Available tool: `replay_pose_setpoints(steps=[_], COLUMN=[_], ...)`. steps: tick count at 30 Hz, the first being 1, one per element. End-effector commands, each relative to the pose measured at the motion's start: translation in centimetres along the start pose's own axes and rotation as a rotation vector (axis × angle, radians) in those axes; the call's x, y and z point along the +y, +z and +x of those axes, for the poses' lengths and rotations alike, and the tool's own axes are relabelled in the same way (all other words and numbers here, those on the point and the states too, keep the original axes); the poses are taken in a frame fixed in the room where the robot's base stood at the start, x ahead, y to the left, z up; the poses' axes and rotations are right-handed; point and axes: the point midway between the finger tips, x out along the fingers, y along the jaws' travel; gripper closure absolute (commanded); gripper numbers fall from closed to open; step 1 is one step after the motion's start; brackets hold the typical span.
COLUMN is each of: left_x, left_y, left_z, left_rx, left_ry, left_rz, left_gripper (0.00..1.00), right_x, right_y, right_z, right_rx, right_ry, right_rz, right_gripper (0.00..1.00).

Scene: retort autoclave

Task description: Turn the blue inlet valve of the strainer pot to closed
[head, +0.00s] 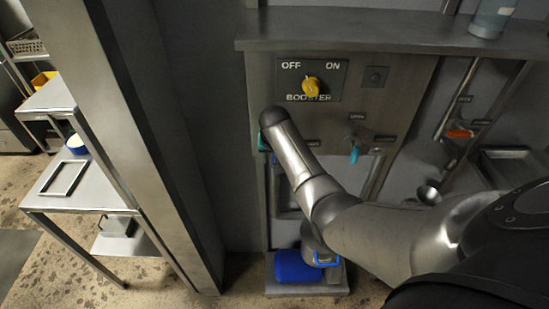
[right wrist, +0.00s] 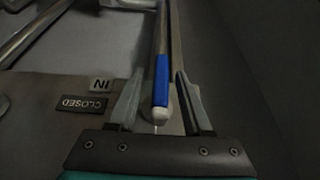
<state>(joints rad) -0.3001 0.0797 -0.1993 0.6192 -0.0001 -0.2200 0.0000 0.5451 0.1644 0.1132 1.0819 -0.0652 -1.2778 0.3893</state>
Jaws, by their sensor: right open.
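In the right wrist view, the blue inlet valve shows as a long thin lever with a blue sleeve (right wrist: 161,82) and a pale rounded end. My right gripper (right wrist: 159,73) is open, with one finger on each side of the lever and a visible gap on both sides. A panel left of the lever carries an IN label (right wrist: 101,85) and a CLOSED label (right wrist: 82,103). My left gripper is not in view.
A metal shelf (head: 380,40) juts out above. A blue cylinder (head: 293,266) sits low. A steel post (head: 150,150) stands left.

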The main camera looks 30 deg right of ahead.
Motion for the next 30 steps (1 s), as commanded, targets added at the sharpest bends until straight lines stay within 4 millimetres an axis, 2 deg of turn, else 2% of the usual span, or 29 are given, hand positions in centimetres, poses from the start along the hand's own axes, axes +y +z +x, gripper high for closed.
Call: replay_pose_setpoints(steps=[5,18,30], left_x=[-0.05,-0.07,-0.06], left_y=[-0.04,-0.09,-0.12], left_z=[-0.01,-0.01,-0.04], left_rx=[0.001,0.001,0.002], left_ry=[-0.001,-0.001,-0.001], left_rz=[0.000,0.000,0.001], left_gripper=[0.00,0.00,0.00], right_x=[0.02,0.02,0.03], right_y=[-0.03,-0.01,0.01], right_z=[-0.03,-0.04,-0.04], right_rx=[0.000,0.000,-0.001], right_ry=[0.000,0.000,-0.001], right_rz=[0.000,0.000,0.001], right_gripper=[0.52,1.00,1.00])
